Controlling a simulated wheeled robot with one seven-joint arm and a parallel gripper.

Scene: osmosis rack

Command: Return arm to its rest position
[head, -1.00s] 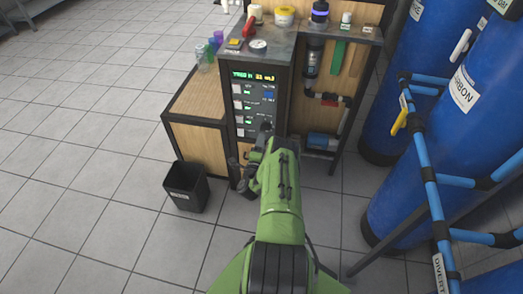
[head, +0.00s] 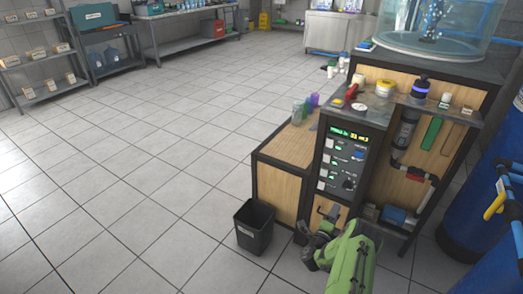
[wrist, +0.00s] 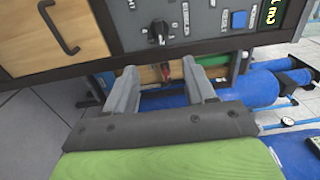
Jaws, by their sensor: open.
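My green arm enters at the bottom of the head view, and my gripper (head: 318,236) is low in front of the wooden rack cabinet, beside its drawer. In the wrist view my gripper (wrist: 160,85) shows two grey fingers spread apart with nothing held between them. The control panel (head: 341,160) with a lit green display is above the gripper. In the wrist view the panel's black knob (wrist: 158,32) and blue button (wrist: 239,19) are just beyond the fingers, and a drawer with a dark handle (wrist: 60,28) is at the upper left.
A black bin (head: 254,228) stands on the floor left of the gripper. Blue tanks (head: 485,235) and blue pipes stand at the right. Bottles and jars, including a yellow-lidded jar (head: 385,88), sit on the rack's top. The tiled floor (head: 130,190) at the left is clear.

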